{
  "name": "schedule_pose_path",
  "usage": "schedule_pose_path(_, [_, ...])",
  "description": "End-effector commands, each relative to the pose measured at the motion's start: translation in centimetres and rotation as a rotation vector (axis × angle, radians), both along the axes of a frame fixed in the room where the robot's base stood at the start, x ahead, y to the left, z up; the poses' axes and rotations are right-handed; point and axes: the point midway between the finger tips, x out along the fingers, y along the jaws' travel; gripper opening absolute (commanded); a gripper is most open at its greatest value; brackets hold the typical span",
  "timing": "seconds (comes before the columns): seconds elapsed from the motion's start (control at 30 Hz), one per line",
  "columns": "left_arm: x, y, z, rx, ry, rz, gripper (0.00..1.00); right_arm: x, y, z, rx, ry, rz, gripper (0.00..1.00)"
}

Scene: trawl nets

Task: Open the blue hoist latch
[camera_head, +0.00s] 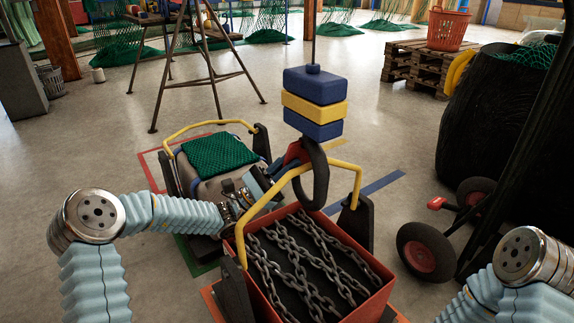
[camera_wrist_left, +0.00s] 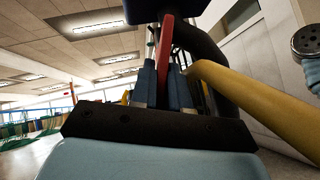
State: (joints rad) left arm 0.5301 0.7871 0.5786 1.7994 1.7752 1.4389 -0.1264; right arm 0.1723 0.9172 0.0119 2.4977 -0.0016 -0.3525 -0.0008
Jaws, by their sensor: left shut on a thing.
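The blue hoist block (camera_head: 313,87), with a yellow middle band, hangs from a thin line. Below it is a black hook (camera_head: 319,183), which shows at the top in the left wrist view (camera_wrist_left: 205,50). Its latch is red (camera_head: 294,151) and sits on the hook's left side. The hook hangs at the yellow handle (camera_head: 347,166) of the red chain bin; I cannot tell if the handle lies inside it. My left gripper (camera_head: 284,165) is shut on the red latch, which stands between its blue fingers in the left wrist view (camera_wrist_left: 166,45). My right gripper is out of frame.
The red bin (camera_head: 377,291) holds several chains (camera_head: 305,262). Behind my left arm is a second load with green netting (camera_head: 215,153) and its own yellow handle (camera_head: 200,125). A wheeled cart (camera_head: 428,250) stands right. Open floor lies behind.

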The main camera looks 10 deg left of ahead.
Motion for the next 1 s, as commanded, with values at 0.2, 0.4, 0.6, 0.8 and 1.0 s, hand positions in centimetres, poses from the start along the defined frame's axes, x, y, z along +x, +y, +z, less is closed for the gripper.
schedule_pose_path(0.2, [0.1,0.2,0.0,0.023,-0.023,0.0,0.0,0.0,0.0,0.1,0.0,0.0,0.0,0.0])
schedule_pose_path(0.4, [0.6,0.6,0.4,0.095,-0.094,0.001,0.0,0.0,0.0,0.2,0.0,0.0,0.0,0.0])
schedule_pose_path(0.6, [1.2,1.3,1.0,0.213,-0.212,0.002,0.0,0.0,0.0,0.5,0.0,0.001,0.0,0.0])
schedule_pose_path(0.8, [1.8,1.9,1.8,0.35,-0.346,0.002,0.0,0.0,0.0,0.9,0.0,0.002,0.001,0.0])
schedule_pose_path(1.0, [2.4,2.4,2.9,0.485,-0.479,0.002,0.0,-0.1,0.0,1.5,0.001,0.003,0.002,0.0])
